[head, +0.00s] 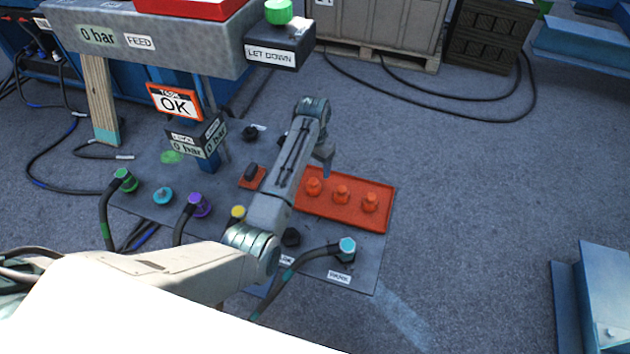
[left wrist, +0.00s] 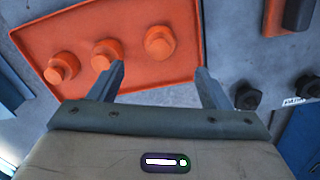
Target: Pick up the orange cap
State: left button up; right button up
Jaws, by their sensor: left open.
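Three orange caps stand on an orange tray (head: 345,218) at the right of the grey panel: a left cap (head: 313,186), a middle cap (head: 341,194) and a right cap (head: 370,202). My left gripper (head: 326,172) is above the tray, near the left cap. In the left wrist view, my left gripper (left wrist: 159,78) is open and empty. The cap nearest the black knobs (left wrist: 159,41) shows beyond the gap between its fingertips, apart from them. The other two caps (left wrist: 105,54) (left wrist: 63,68) lie to the left. My right gripper is not in view.
The panel (head: 150,211) also holds a green connector (head: 123,180), a purple one (head: 199,205), a teal one (head: 347,247) and a black switch on an orange plate (head: 252,178). A gauge post (head: 197,138) stands behind.

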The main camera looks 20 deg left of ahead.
aim_at(313, 180)
pick_arm(q)
notch_tip(313, 180, down, 2)
jog(key=shift+s+f, duration=0.1)
jog(key=shift+f, duration=0.45)
notch_tip(313, 180, down, 4)
jog(key=shift+s+f+p, duration=0.1)
jog(key=shift+s+p, duration=0.05)
jog(key=shift+p, duration=0.2)
jog(key=shift+f, duration=0.5)
jog(key=c, duration=1.1)
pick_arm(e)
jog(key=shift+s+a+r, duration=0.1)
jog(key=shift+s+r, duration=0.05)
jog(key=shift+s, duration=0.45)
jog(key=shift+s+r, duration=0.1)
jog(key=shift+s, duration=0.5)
